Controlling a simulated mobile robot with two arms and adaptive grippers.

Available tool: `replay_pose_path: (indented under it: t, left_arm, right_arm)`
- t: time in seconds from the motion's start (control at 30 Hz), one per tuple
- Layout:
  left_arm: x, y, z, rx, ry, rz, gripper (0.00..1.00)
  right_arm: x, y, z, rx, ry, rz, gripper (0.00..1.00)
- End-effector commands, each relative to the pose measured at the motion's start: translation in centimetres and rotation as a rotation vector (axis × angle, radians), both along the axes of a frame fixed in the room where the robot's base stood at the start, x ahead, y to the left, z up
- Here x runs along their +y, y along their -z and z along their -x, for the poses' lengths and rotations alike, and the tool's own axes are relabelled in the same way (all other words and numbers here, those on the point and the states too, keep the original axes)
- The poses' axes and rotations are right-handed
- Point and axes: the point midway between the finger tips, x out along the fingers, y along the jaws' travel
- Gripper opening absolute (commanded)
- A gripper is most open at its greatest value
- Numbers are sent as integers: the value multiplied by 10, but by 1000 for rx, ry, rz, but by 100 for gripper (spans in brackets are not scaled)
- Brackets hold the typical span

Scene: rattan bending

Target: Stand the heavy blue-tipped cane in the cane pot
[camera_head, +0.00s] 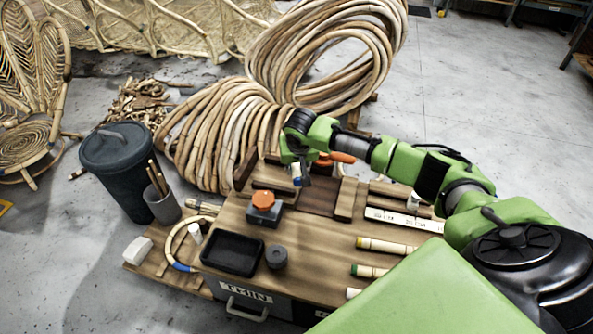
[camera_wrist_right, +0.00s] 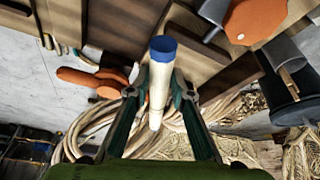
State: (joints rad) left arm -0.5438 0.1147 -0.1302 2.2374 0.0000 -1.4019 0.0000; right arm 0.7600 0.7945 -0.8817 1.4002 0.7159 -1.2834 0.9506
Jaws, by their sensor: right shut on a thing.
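My right gripper (camera_head: 297,165) is above the back part of the bench, shut on a pale cane with a blue tip (camera_head: 296,182). In the right wrist view, the blue-tipped cane (camera_wrist_right: 160,80) lies between both fingers of the right gripper (camera_wrist_right: 160,98), its blue end toward the bench. In the head view the arm hides much of the cane. A grey pot (camera_head: 163,207) holding several thin sticks, apparently the cane pot, stands left of the bench, apart from the gripper. My left gripper is not in view.
The wooden bench (camera_head: 320,238) carries a black tray (camera_head: 232,254), an orange-topped block (camera_head: 264,205), an orange-handled tool (camera_head: 342,157) and canes with yellow (camera_head: 386,246) and green (camera_head: 369,271) tips. A dark lidded bin (camera_head: 125,170) stands behind the pot. Rattan coils (camera_head: 225,130) lie behind the bench.

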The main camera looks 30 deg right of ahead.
Motion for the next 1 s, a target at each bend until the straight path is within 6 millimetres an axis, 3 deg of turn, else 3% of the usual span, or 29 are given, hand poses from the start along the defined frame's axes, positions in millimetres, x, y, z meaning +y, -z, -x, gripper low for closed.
replay_pose_path:
  t: [0.37, 0.9, 0.93, 1.0]
  left_arm:
    - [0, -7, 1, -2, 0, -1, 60]
    - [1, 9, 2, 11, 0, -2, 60]
    - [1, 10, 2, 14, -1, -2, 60]
    - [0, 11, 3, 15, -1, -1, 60]
  right_arm:
    - [0, 5, 0, -1, 1, -1, 0]
    - [0, 16, 0, -2, 0, 0, 0]
    - [0, 17, 0, -1, 0, 0, 26]
    - [0, 17, 0, -1, 0, 0, 38]
